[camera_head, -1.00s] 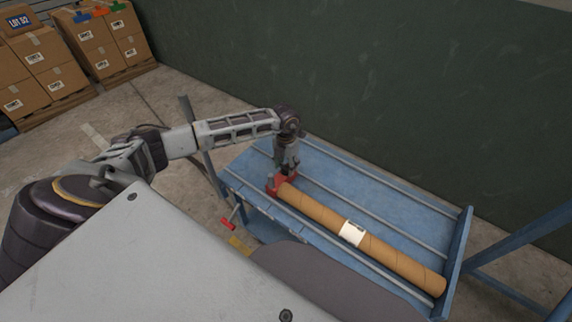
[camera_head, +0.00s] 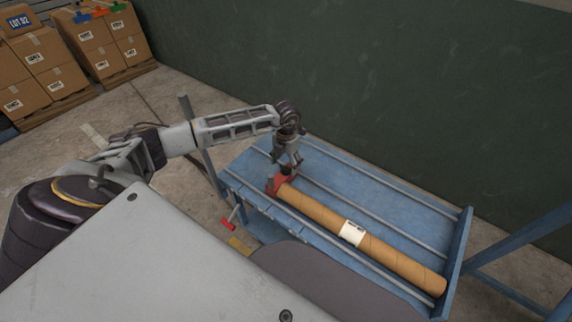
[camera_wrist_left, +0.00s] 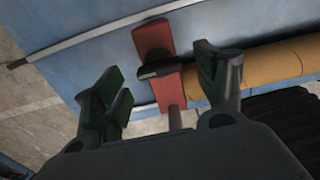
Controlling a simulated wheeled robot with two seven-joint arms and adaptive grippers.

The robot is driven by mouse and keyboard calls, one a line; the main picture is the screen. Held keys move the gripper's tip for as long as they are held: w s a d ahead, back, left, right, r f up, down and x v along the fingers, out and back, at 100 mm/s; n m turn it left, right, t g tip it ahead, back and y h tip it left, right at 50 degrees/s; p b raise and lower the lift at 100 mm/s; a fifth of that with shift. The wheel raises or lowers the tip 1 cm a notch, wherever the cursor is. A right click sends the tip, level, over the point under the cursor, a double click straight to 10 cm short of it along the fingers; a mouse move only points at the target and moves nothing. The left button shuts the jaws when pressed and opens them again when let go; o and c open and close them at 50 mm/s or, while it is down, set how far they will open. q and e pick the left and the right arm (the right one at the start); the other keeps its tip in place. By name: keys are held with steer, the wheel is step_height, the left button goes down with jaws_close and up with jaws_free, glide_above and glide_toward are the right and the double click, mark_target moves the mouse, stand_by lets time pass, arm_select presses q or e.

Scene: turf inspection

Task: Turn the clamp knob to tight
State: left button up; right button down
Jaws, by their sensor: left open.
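The red clamp (camera_head: 274,185) sits at the left end of the blue table, at the end of a brown cardboard tube (camera_head: 320,216). Its black knob (camera_head: 286,170) is on top. In the left wrist view the knob (camera_wrist_left: 160,70) is a dark bar lying across the red clamp body (camera_wrist_left: 153,38). My left gripper (camera_head: 289,161) is just above the knob, pointing down. In the wrist view its two fingers (camera_wrist_left: 158,66) are spread on either side of the knob, apart from it. No mark showing tight is legible. My right gripper is not in view.
The blue table (camera_head: 400,205) has raised metal rails and an end wall at the right. A red-handled lever (camera_head: 228,224) sticks out at its front left. A green wall (camera_head: 400,80) stands behind. Stacked cartons (camera_head: 45,65) stand far left. The table behind the tube is clear.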

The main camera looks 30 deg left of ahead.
mark_target(286, 166)
arm_select(q)
step_height(286, 166, up, 11)
steer(key=shift+f, duration=0.2)
stand_by(0.3)
stand_by(0.6)
